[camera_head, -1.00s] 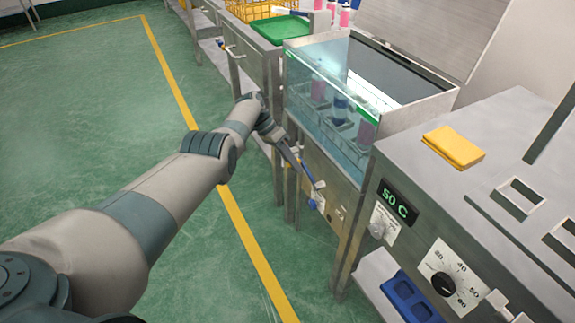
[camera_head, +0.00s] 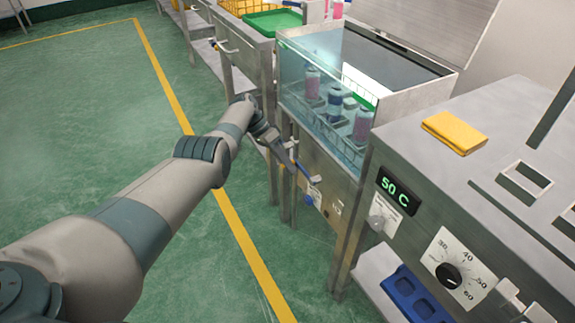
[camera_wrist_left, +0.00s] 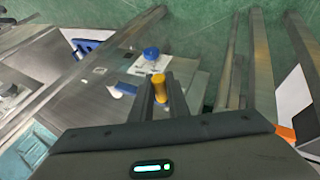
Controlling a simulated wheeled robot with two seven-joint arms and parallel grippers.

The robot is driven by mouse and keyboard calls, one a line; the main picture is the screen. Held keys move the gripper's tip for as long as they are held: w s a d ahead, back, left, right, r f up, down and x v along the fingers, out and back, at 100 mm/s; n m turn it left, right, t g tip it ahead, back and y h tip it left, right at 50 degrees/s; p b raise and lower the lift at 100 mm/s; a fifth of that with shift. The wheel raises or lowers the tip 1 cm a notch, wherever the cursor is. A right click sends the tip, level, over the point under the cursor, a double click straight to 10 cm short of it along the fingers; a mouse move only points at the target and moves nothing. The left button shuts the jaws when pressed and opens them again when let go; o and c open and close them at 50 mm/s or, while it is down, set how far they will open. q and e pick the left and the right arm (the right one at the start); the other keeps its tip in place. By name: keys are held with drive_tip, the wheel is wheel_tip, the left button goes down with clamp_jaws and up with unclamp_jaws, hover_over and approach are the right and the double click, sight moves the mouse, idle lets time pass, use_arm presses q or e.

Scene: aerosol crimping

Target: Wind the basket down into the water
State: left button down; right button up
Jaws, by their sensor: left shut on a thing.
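My left gripper (camera_head: 301,172) is at the front of the glass-fronted water tank (camera_head: 352,172), low on its metal panel. In the left wrist view its two fingers are closed around a yellow crank handle (camera_wrist_left: 159,84). The crank's link to the panel is mostly hidden by the gripper. The wire basket (camera_head: 352,92) is inside the tank and holds pink and blue cans (camera_head: 334,106). They show through the glass, apparently at least partly in the water. The exact water level is hard to tell. My right gripper is not in view.
A blue knob (camera_wrist_left: 151,53) is close beyond the fingers. To the right stands a metal bench with a 50 C display (camera_head: 392,190), a dial (camera_head: 449,276) and a yellow cloth (camera_head: 454,132). A green tray (camera_head: 272,23) is behind left. The green floor at left is clear.

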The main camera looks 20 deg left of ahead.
use_arm(q)
drive_tip(key=shift+a+f, duration=0.1)
drive_tip(key=c, duration=1.7)
unclamp_jaws()
